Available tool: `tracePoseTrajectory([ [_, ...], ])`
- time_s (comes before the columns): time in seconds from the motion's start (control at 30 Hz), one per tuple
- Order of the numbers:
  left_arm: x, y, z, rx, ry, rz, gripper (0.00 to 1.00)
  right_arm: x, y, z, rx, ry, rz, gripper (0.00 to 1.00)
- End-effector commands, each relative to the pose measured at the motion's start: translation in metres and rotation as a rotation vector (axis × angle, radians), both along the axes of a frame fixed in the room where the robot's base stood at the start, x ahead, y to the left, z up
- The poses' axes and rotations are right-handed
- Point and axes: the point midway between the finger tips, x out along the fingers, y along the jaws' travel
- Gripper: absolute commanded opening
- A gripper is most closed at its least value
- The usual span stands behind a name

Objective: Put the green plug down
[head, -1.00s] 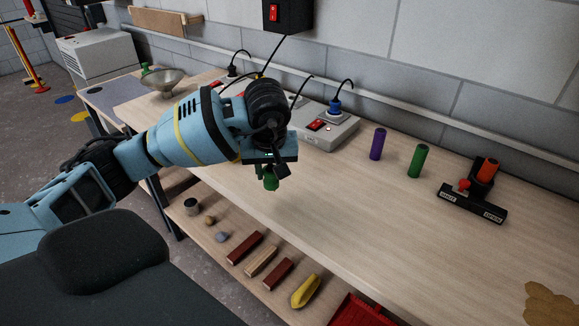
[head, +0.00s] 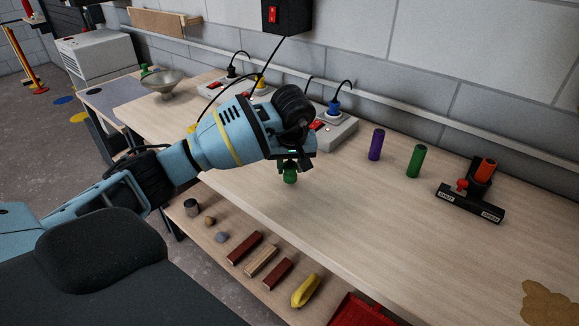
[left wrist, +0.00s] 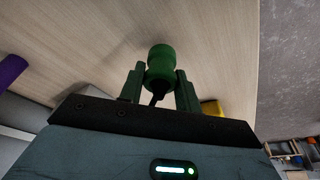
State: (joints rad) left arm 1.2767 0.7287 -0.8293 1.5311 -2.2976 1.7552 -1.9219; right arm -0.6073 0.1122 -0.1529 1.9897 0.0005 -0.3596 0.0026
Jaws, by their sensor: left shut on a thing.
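The green plug (head: 290,174) hangs below my left gripper (head: 291,160), over the wooden workbench (head: 330,225). In the left wrist view the plug (left wrist: 161,66) sits between the two fingers of the gripper (left wrist: 159,88), which are shut on it. A dark cord end shows behind the plug between the fingers. Bare bench top lies under the plug; I cannot tell the exact gap. My right gripper is not in view.
Power strips (head: 335,132) with a blue plug (head: 335,107) stand behind my left arm. A purple cylinder (head: 376,144), a green cylinder (head: 416,161) and a black switch block (head: 468,205) stand right. A lower shelf holds blocks and a yellow object (head: 305,291). The middle bench top is clear.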

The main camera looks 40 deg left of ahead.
Motion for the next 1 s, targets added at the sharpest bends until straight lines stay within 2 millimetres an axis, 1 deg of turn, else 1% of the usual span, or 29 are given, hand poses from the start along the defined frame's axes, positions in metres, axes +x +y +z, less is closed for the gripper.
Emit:
tracePoseTrajectory([
  [0.1, 0.0, 0.0, -0.007, -0.001, -0.002, 0.001, 0.06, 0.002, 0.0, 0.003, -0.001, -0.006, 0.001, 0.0],
  [0.33, 0.0, 0.0, -0.008, 0.0, -0.002, 0.002, 0.06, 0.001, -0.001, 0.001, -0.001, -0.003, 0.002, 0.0],
  [0.8, 0.0, 0.0, -0.02, 0.0, -0.002, 0.002, 0.06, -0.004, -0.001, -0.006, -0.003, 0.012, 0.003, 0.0],
  [0.9, 0.0, 0.0, -0.02, -0.001, -0.002, 0.001, 0.06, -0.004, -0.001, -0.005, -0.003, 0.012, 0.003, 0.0],
  [0.93, 0.0, 0.0, -0.02, -0.001, -0.002, 0.001, 0.37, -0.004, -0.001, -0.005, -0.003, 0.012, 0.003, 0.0],
  [1.0, 0.0, 0.0, -0.02, -0.001, -0.002, 0.001, 0.46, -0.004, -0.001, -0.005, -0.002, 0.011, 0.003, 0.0],
])
